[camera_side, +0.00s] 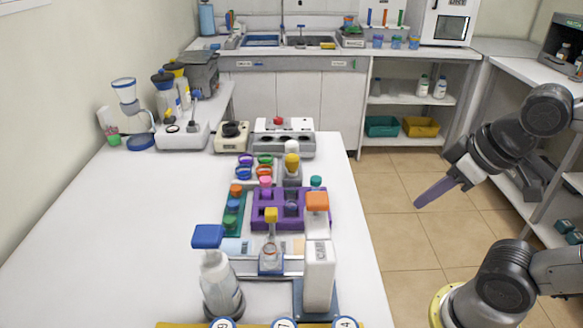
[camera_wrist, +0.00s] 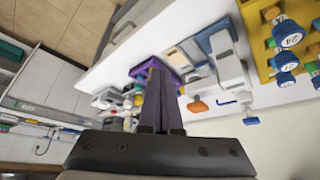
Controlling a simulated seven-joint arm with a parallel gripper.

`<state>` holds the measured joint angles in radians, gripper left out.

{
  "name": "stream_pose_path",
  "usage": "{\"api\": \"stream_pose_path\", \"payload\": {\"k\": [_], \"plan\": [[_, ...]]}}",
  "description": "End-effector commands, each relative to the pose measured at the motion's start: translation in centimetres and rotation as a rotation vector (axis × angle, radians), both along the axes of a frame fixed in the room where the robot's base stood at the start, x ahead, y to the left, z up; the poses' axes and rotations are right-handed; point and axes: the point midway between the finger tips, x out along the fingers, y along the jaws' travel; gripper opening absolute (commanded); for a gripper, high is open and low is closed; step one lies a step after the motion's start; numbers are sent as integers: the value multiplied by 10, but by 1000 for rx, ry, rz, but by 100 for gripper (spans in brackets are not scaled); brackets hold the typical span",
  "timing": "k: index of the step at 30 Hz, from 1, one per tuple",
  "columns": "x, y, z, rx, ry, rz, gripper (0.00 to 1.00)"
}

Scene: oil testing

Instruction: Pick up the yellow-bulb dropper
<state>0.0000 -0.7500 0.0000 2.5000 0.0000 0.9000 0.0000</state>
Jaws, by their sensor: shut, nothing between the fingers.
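In the side view a round yellow bulb (camera_side: 292,161) stands upright on the bench behind the purple rack (camera_side: 262,209). A second, squarer yellow top (camera_side: 271,215) stands over a small clear glass vessel (camera_side: 270,260) in front of the rack. I cannot tell for certain which is the dropper; the lower part of the round one is partly hidden. My gripper (camera_side: 419,204) is out past the bench's right edge, over the floor, well apart from both. Its purple fingers are together and empty, and they also show in the wrist view (camera_wrist: 160,72).
A white bottle with an orange cap (camera_side: 318,275) and a blue-topped spray bottle (camera_side: 216,285) stand at the front. A green rack (camera_side: 234,212) holds coloured caps beside the purple rack. A grey block heater (camera_side: 284,145) stands behind.

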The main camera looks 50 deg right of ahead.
Motion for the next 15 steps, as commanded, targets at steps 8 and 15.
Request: {"api": "stream_pose_path", "payload": {"k": [8, 15], "plan": [[0, 0, 0, 0, 0, 0, 4], [0, 0, 0, 0, 0, 0, 47]]}}
